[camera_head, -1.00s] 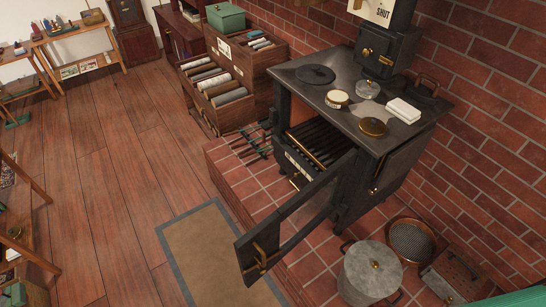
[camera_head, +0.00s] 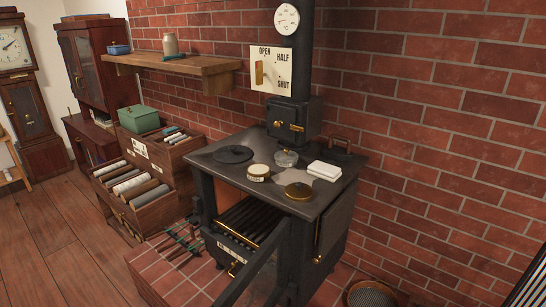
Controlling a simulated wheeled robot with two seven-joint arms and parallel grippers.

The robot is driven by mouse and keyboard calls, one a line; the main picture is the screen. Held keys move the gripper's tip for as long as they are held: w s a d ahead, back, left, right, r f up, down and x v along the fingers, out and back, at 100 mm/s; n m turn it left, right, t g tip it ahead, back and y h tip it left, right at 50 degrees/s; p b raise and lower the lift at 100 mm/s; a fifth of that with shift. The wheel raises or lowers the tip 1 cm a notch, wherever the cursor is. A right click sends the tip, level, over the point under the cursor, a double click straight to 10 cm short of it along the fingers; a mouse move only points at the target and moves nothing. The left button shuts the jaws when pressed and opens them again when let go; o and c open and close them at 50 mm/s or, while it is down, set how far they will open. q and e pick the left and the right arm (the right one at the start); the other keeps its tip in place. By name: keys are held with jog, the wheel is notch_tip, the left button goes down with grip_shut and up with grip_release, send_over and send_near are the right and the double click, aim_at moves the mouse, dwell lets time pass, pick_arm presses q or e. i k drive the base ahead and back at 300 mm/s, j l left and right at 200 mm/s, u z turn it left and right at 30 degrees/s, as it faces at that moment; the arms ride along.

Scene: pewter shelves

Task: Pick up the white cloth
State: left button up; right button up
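A folded white cloth (camera_head: 324,171) lies flat on the right part of the black stove top (camera_head: 216,170), close to its right edge. A brass lid or disc (camera_head: 298,191) lies just in front of it, and a flat iron with a wooden handle (camera_head: 341,146) stands behind it. Neither of my grippers is in view.
A round tin (camera_head: 258,173) and a small lidded pot (camera_head: 286,159) stand on the stove top. The stove's front door (camera_head: 262,278) hangs open. A drawer cabinet (camera_head: 135,205) with open drawers stands left of the stove. A wooden shelf (camera_head: 180,71) juts from the brick wall.

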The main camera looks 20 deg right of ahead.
aim_at(323, 171)
jog(key=i+j+z, duration=0.15)
jog(key=z, duration=0.25)
jog(key=i+j+z, duration=0.15)
jog(key=j+z, duration=0.2)
jog(key=i+j+z, duration=0.1)
jog(key=j+z, duration=0.15)
jog(key=z, duration=0.15)
